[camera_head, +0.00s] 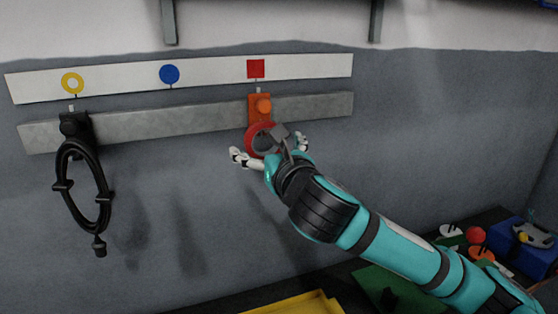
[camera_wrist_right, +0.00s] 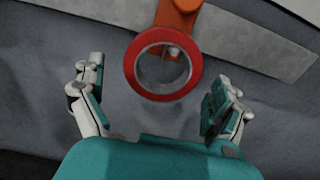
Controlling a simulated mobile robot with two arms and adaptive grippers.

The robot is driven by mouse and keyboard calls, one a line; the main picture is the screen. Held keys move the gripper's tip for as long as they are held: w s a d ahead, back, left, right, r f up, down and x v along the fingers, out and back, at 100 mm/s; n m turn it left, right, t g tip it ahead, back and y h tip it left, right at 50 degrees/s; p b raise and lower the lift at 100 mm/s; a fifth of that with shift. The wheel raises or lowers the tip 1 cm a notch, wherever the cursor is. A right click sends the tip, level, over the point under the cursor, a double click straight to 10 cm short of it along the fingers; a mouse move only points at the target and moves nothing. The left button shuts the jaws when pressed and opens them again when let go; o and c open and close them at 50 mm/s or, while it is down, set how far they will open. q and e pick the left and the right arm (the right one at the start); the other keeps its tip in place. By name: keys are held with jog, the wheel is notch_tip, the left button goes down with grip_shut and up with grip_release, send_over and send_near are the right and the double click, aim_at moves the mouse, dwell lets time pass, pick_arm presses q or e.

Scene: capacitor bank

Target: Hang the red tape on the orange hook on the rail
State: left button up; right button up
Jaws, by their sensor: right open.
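The red tape (camera_head: 250,139) is a ring that hangs just below the orange hook (camera_head: 260,107) on the grey rail. In the right wrist view the tape (camera_wrist_right: 132,67) faces me, with the hook's orange plate (camera_wrist_right: 180,14) above it and a round metal end showing through its hole. My right gripper (camera_head: 270,147) is open, its fingers spread on either side of the tape. In the wrist view the fingertips of the right gripper (camera_wrist_right: 157,85) stand apart from the tape. My left gripper is in neither view.
A black hook (camera_head: 74,124) at the left holds a coiled black cable (camera_head: 68,194). A white strip above the rail bears a yellow ring, a blue disc (camera_head: 169,74) and a red square (camera_head: 256,68). A yellow tray (camera_head: 300,304) and a blue box (camera_head: 522,243) stand below.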

jog(key=v, duration=1)
jog(key=s+d+f+m+g+h, duration=0.1)
jog(key=s+d+f+m+g, duration=0.2)
jog(key=f+m, duration=0.85)
jog(key=s+d+f+m+g+h, duration=0.1)
jog(key=s+d+f+m+g, duration=0.15)
jog(key=f+m, duration=0.9)
jog(key=s+d+f+m+g+h, duration=0.1)
jog(key=s+d+f+m+g, duration=0.3)
jog(key=s+f, duration=0.3)
jog(key=s+d+f+m+g+h, duration=0.1)
jog(key=s+d+f+m, duration=0.3)
jog(key=s+f+m, duration=0.3)
jog(key=s+d+f+m+g+h, duration=0.1)
jog(key=s+d+f+m+g, duration=0.25)
jog(key=s+f, duration=0.4)
notch_tip(320, 180, down, 28)
jog(key=b, duration=0.3)
jog(key=s+d+f+g+b, duration=0.1)
jog(key=s+d+f+b, duration=0.1)
jog(key=s+f, duration=1.4)
notch_tip(320, 180, down, 4)
jog(key=shift+s+d+f+g, duration=0.1)
jog(key=shift+s+d+g, duration=0.3)
jog(key=shift+d, duration=0.3)
